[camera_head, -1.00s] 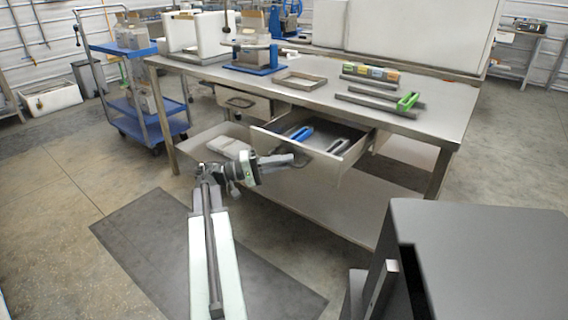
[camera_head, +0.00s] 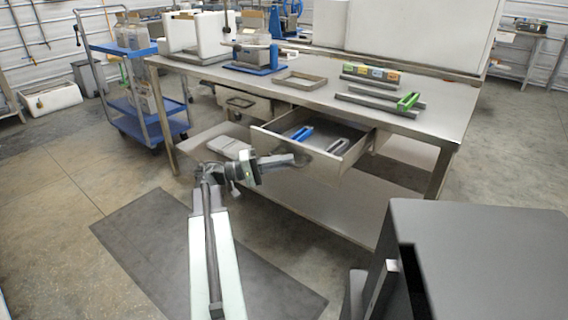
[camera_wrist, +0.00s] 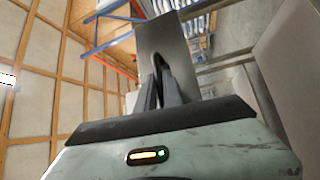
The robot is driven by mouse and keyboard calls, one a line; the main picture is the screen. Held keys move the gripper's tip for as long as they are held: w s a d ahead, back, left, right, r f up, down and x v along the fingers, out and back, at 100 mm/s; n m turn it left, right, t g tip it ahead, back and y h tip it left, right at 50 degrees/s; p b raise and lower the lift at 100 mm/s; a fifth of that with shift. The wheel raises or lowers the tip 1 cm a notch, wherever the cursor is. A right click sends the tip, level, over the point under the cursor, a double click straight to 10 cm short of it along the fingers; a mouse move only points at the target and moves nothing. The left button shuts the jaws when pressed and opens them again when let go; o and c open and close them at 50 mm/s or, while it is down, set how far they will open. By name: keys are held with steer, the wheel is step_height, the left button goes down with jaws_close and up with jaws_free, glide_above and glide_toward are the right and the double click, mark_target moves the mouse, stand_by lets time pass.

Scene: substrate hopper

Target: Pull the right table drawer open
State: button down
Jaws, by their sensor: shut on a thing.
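The right table drawer (camera_head: 284,141) stands pulled out from under the steel table (camera_head: 440,122). A blue-handled tool (camera_head: 302,133) and a grey piece (camera_head: 338,146) lie inside it. My gripper (camera_head: 300,159) is at the drawer's front face, seen from the side. In the wrist view, my gripper (camera_wrist: 166,84) is shut on the dark drawer handle (camera_wrist: 182,66), against the grey drawer front (camera_wrist: 158,40). The fingers partly hide the handle.
The left drawer (camera_head: 243,102) is under the table. A lower shelf (camera_head: 310,205) runs below the open drawer. A green-handled tool (camera_head: 407,101), a shallow tray (camera_head: 300,80) and colored blocks (camera_head: 370,72) are on the tabletop. A blue cart (camera_head: 150,122) stands left. Floor before the table is open.

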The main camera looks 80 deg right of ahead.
steer(key=a, duration=0.1)
steer(key=w+a, duration=0.2)
steer(key=a, duration=0.1)
steer(key=c, duration=1.5)
jaws_free()
steer(key=shift+w, duration=0.1)
steer(key=b+v, duration=0.1)
steer(key=v, duration=0.6)
steer(key=shift+w+a, duration=0.1)
steer(key=shift+w, duration=0.3)
